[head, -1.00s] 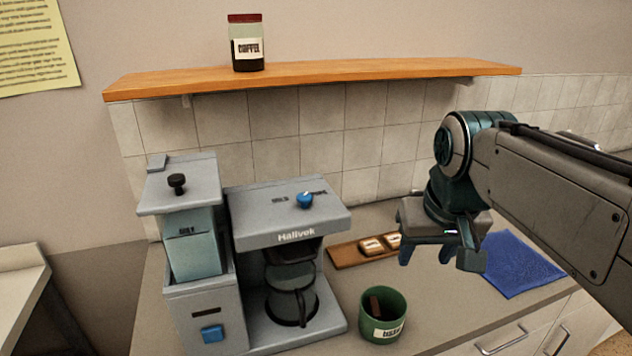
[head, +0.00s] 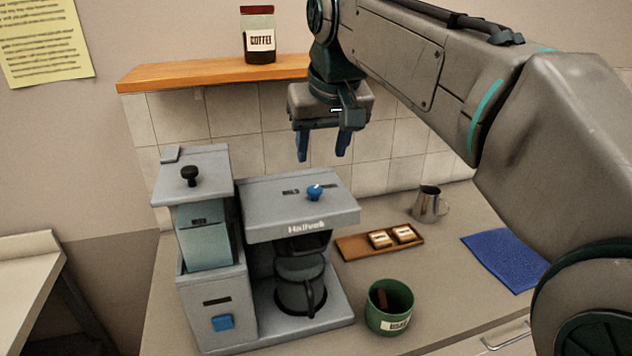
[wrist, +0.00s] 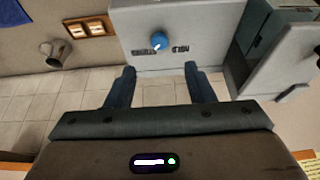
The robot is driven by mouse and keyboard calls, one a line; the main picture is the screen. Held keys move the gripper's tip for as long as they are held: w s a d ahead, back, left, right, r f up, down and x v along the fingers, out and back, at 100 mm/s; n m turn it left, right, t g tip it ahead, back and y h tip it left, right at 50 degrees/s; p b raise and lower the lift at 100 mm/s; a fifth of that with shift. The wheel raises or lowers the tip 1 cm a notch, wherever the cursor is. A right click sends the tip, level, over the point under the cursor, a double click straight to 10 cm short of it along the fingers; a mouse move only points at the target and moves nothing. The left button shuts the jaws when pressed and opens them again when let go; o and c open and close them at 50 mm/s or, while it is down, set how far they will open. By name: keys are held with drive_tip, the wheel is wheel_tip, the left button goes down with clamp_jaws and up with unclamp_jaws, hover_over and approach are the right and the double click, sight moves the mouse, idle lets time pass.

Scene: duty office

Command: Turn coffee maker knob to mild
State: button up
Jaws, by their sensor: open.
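The grey coffee maker (head: 262,232) stands on the counter, with a blue knob (head: 315,192) on its flat top. In the wrist view the knob (wrist: 159,40) lies between two printed labels, seen upside down. The right one looks like the mild label (wrist: 181,48); the longer left label (wrist: 144,52) is hard to read. A pale mark on the knob seems to point toward the left label's side. My gripper (head: 322,158) is open and empty, fingers down, above the knob and apart from it. In the wrist view the knob is just beyond my fingertips (wrist: 160,67).
A wooden shelf (head: 200,74) with a coffee jar (head: 258,42) is on the wall behind my gripper. A green canister (head: 388,310), a wooden tray (head: 352,250), a metal jug (head: 428,204) and a blue cloth (head: 505,258) are to the right.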

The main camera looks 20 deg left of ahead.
sight(315, 188)
drive_tip(key=x, duration=0.9)
drive_tip(key=shift+w+f, duration=0.15)
drive_tip(key=shift+f, duration=0.1)
drive_tip(key=c, duration=1)
